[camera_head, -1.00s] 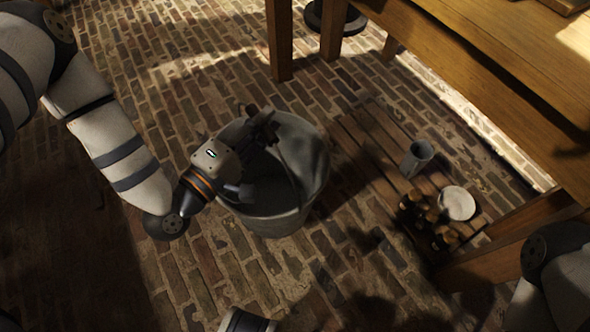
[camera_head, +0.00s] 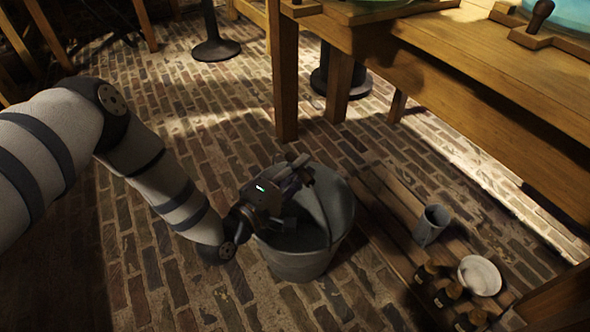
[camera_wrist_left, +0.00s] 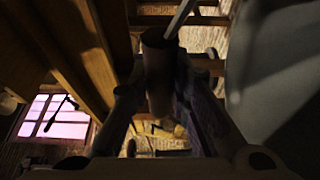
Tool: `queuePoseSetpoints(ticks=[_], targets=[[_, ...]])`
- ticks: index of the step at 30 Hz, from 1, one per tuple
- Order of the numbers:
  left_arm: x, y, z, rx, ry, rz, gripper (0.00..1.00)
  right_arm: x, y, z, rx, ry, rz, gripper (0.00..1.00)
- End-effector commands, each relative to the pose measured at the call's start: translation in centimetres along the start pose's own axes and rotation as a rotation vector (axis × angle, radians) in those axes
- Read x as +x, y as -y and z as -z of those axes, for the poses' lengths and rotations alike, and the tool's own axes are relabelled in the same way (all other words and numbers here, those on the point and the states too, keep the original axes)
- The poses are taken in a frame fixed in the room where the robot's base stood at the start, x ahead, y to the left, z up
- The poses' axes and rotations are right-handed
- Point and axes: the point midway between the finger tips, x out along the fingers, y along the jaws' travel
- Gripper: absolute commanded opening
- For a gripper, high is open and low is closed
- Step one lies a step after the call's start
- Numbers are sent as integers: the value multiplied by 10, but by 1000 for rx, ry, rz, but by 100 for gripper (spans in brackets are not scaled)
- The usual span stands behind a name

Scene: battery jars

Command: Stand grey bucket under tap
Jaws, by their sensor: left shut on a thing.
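The grey bucket (camera_head: 300,262) is upright, open at the top, at the middle of the head view. My left gripper (camera_head: 298,178) reaches over its near left rim. In the left wrist view the gripper (camera_wrist_left: 160,95) is shut on the brown grip of the bucket's handle (camera_wrist_left: 158,70), with the thin metal bail rising from it. The bucket's grey wall (camera_wrist_left: 275,75) fills the right of that view. I cannot tell whether the bucket's base touches the brick floor. No tap can be made out clearly. My right gripper is not in view.
A low slatted board (camera_head: 385,222) right of the bucket holds a grey mug (camera_head: 431,226), a pale bowl (camera_head: 480,275) and several dark bottles (camera_head: 440,290). A wooden table (camera_head: 480,75) with a thick leg (camera_head: 285,85) stands behind. Brick floor (camera_head: 190,110) is free at back left.

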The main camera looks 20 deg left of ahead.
Motion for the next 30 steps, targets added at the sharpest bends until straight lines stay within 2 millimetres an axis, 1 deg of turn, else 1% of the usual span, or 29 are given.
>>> queuePoseSetpoints(ticks=[2,6,8,16,20,21,22,23,30], targets=[[6,6,1,-1,-1,-8,0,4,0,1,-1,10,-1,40],[7,27,0,0,0,-4,0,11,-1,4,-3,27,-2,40],[7,34,1,0,0,-5,0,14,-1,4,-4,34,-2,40],[7,33,1,0,-1,-9,0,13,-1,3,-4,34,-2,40],[7,37,1,0,-1,-8,0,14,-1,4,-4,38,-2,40],[5,39,1,0,0,0,27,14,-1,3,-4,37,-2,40],[5,39,1,0,0,0,33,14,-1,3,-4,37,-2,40],[5,39,1,0,0,0,38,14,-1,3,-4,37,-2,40],[5,38,1,0,0,0,38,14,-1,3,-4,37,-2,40]])
